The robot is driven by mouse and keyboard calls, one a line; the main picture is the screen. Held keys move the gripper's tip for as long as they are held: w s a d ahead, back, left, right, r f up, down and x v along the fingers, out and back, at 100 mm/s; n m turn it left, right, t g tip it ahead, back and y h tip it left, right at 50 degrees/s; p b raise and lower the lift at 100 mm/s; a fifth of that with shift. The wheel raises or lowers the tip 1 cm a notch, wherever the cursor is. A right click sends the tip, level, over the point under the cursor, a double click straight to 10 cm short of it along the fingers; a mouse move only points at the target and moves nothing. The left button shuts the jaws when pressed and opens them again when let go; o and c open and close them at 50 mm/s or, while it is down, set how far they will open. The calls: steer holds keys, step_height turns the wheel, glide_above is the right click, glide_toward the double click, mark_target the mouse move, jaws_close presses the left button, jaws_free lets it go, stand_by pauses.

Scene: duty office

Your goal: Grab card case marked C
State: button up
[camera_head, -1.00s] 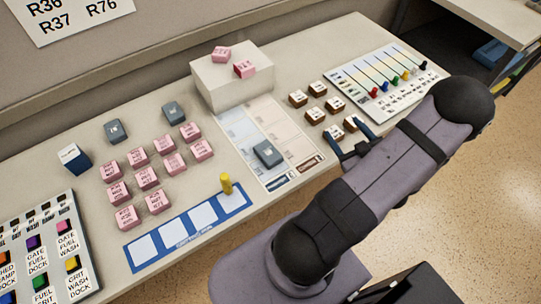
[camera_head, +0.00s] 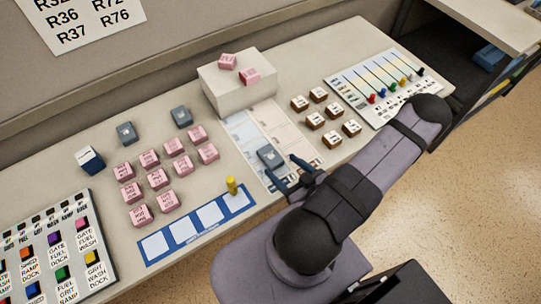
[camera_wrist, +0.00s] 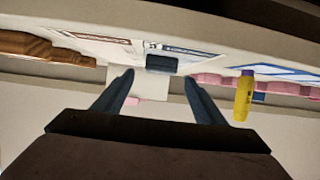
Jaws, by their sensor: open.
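Three grey-blue cases show in the head view: one on the printed mat (camera_head: 270,156), one at the back left (camera_head: 126,132) and one at the back middle (camera_head: 181,116). Their letters are too small to read, so I cannot tell which, if any, is marked C. My gripper (camera_head: 287,170) is open and empty at the near edge of the mat, close to the case lying there. In the wrist view that case (camera_wrist: 162,64) shows dark beyond and between my gripper's open fingertips (camera_wrist: 158,76), apart from both.
Several pink cases (camera_head: 158,179) stand left, two more on a white block (camera_head: 238,92). Several brown, white-topped cases (camera_head: 331,140) stand right of the mat (camera_head: 284,130). A yellow peg (camera_head: 232,186) stands on the blue strip (camera_head: 184,232), left of my gripper. Panels flank the desk.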

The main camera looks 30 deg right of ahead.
mark_target(273, 159)
steer(key=shift+w+f, duration=0.15)
steer(key=shift+w, duration=0.2)
steer(key=shift+w, duration=0.1)
steer(key=shift+p+x, duration=0.75)
steer(key=shift+x, duration=0.1)
steer(key=shift+p+x, duration=0.55)
steer(key=shift+x, duration=1.15)
steer(key=c, duration=1.1)
